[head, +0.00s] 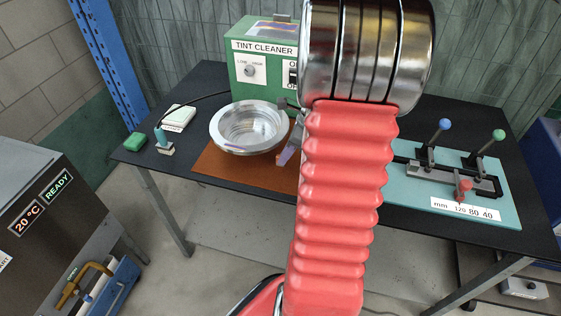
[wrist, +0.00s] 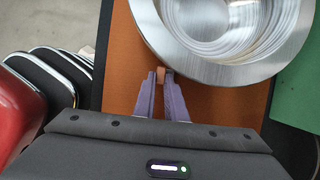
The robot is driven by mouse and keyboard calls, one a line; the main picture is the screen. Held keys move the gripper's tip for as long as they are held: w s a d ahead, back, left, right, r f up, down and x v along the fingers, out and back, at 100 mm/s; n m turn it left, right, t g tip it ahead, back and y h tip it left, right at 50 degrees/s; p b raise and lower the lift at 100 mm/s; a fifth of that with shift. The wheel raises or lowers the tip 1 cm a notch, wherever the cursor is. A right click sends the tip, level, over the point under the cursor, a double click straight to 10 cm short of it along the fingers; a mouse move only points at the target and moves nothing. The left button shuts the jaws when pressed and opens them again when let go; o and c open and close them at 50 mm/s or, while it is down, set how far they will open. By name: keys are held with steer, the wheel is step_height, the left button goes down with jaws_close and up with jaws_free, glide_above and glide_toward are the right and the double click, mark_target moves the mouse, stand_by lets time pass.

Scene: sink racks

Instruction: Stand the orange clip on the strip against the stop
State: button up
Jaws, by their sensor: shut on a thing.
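My gripper, with two purple fingers, shows in the wrist view (wrist: 160,88) and partly in the head view (head: 286,156), where my red arm covers part of it. Its fingertips are shut on a small orange piece, the orange clip (wrist: 160,76), beside the bowl's rim and over the brown mat. I cannot tell whether the clip touches the mat or the bowl. In the head view I cannot make the clip out. A dark rail fixture (head: 455,181) stands on a teal mat at the right; I cannot tell which parts are the strip and the stop.
A shiny metal bowl (head: 248,128) stands on the brown mat (head: 223,167), before the green tint cleaner box (head: 258,68). The fixture carries upright levers with blue (head: 446,124) and green (head: 498,134) knobs, and a red knob (head: 464,186). The teal mat (head: 507,203) has bare room.

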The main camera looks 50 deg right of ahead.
jaws_close()
steer(key=shift+s+r, duration=0.1)
steer(key=shift+r, duration=0.7)
steer(key=s+a, duration=0.3)
steer(key=s, duration=0.5)
steer(key=s+a, duration=0.4)
steer(key=s, duration=0.4)
steer(key=shift+s, duration=0.2)
